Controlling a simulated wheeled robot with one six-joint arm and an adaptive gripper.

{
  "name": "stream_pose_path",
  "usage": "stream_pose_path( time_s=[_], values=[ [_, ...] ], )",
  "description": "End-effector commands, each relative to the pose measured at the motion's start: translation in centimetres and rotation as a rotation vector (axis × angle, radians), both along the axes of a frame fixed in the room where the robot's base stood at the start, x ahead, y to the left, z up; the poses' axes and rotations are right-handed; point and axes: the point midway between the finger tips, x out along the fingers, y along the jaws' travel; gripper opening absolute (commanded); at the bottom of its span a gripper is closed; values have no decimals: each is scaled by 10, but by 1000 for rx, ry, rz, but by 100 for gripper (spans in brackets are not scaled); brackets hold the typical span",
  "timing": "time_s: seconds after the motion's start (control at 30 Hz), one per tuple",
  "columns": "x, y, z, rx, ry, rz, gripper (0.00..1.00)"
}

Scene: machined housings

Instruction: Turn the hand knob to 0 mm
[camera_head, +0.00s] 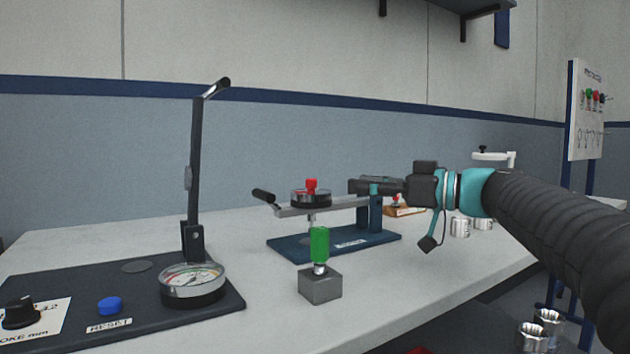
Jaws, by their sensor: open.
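A black knob (20,313) sits on a white label (50,322) at the lower left, on the dark base plate (135,335) of a press. The label is cut off by the picture edge; "4.2" and "OKE mm" can be read. The knob's pointer setting is too small to tell. My gripper (356,186) is far to the right of the knob, pointing left over the bench near a blue fixture. It is open, with nothing visibly held, and is seen side-on.
The press has an upright lever (196,165), a round dial gauge (192,284) and a blue reset button (110,305). A green-handled plug gauge (320,243) stands in a steel block (320,287). The blue fixture (335,240) carries a red-knobbed dial (311,197). Metal housings (460,227) stand right.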

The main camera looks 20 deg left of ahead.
Motion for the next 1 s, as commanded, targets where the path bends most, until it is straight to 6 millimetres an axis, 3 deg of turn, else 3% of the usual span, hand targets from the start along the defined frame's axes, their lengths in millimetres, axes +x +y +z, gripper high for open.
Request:
stream_pose_path(
  time_s=[0.2,0.5,0.7,1.0],
  values=[
    [6,45,1,-1,2,8,49],
    [16,91,1,-1,1,3,49],
    [19,106,0,-1,1,0,49],
    [20,108,0,-1,1,-1,49]
  ],
)
